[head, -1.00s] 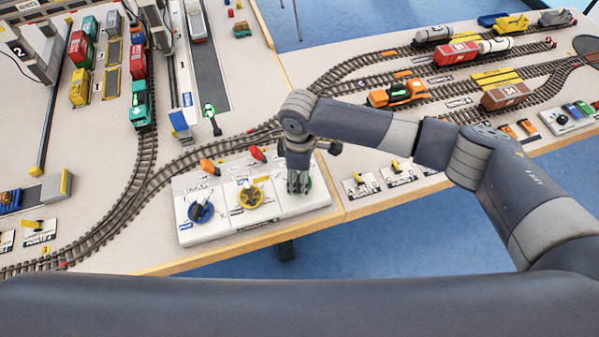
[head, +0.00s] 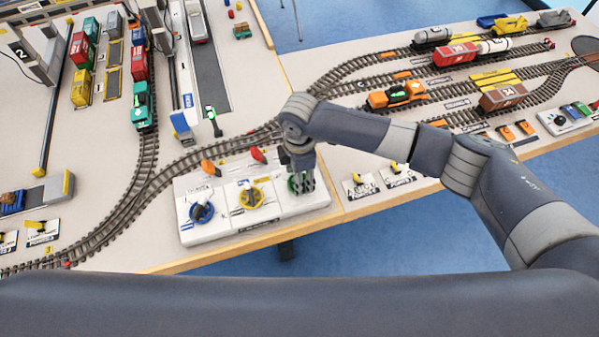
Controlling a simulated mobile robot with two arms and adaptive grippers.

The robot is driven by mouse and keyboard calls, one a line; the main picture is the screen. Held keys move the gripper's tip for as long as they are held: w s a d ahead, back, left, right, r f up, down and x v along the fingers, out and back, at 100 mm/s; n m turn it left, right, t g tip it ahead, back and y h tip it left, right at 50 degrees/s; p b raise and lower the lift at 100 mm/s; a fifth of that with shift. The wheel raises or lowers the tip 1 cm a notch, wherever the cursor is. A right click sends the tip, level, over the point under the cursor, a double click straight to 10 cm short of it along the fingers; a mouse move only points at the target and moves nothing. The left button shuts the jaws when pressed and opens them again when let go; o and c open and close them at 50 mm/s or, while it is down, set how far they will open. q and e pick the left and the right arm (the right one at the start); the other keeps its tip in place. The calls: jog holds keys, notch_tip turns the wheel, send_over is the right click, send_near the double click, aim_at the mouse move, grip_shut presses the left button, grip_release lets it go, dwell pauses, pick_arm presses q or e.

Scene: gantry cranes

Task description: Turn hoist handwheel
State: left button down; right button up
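A white control panel at the table's front edge carries three handwheels in a row. The blue handwheel (head: 202,212) is at the left and the yellow handwheel (head: 250,197) in the middle. The green handwheel (head: 309,184) at the right is mostly hidden by my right gripper (head: 299,183). The labels are too small to tell which is the hoist wheel. My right gripper points down at the green handwheel, its fingertips at or just over it. I cannot tell whether the fingers are closed on it. My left gripper is not in view.
Orange (head: 208,167) and red levers (head: 258,155) stand behind the handwheels. Curved rail track (head: 150,185) passes behind the panel. An orange locomotive (head: 396,95) and wagons stand on tracks at right. Containers and a teal locomotive (head: 141,108) are at left.

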jog(key=n, duration=0.4)
jog(key=shift+n, duration=0.3)
jog(key=n, duration=0.4)
jog(key=shift+n, duration=0.3)
jog(key=o, duration=1.1)
notch_tip(320, 180, up, 12)
